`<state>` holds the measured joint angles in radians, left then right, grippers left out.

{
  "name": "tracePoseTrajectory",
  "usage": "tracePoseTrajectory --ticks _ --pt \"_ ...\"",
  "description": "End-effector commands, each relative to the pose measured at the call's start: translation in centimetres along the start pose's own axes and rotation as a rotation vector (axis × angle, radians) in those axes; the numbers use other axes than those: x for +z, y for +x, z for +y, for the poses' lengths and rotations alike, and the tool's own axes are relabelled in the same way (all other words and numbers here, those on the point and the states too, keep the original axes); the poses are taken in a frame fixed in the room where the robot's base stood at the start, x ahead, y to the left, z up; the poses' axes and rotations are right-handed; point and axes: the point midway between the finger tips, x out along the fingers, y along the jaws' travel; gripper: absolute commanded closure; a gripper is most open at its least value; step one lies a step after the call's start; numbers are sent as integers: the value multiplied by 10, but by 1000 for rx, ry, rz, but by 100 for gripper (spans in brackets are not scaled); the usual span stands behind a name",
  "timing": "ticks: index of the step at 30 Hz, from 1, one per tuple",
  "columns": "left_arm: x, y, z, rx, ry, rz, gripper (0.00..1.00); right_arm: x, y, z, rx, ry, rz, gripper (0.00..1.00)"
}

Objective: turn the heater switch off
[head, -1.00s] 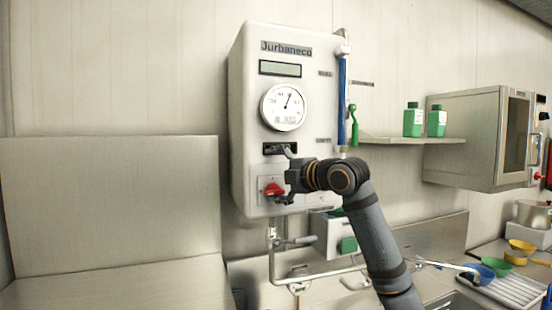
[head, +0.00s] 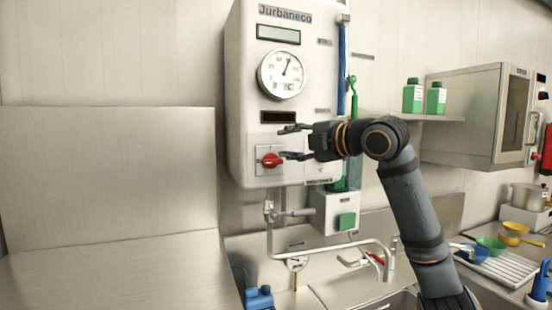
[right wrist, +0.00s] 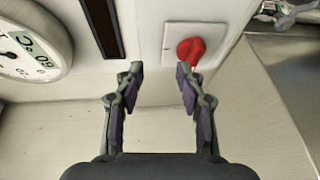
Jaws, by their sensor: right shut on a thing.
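The heater switch is a red knob (head: 272,160) on a pale square plate, low on the front of the white Jurbaneco heater box (head: 240,110). It also shows in the right wrist view (right wrist: 190,50). My right gripper (head: 290,142) is just right of the switch. Its two fingers are spread, one above the other, with nothing visible between them. In the right wrist view the fingertips (right wrist: 158,72) are apart, and the knob lies just beyond the right-hand tip. I cannot tell whether that tip touches it. My left gripper is not in view.
The heater has a round dial (head: 281,74) and a dark slot (head: 278,117) above the switch. Pipes (head: 268,235) run below it. A shelf with green bottles (head: 413,97) and a steel oven (head: 470,120) are at the right. The wall left of the heater is clear.

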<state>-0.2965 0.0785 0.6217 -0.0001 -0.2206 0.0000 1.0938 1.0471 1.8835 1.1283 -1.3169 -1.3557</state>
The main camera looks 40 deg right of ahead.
Motion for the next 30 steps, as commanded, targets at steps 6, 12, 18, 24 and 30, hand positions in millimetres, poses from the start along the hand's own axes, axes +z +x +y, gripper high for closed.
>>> tracePoseTrajectory --ticks 6,12,18,24,30 --pt "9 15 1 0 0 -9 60 0 -16 -7 -7 5 2 65" --pt "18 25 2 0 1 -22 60 0 -32 -10 -11 7 2 65" --pt "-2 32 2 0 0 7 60 0 -45 -10 -11 8 3 65" --pt "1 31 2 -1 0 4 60 0 -46 -10 -14 10 6 65" --pt "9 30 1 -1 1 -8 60 -1 -46 -10 -14 10 6 65"
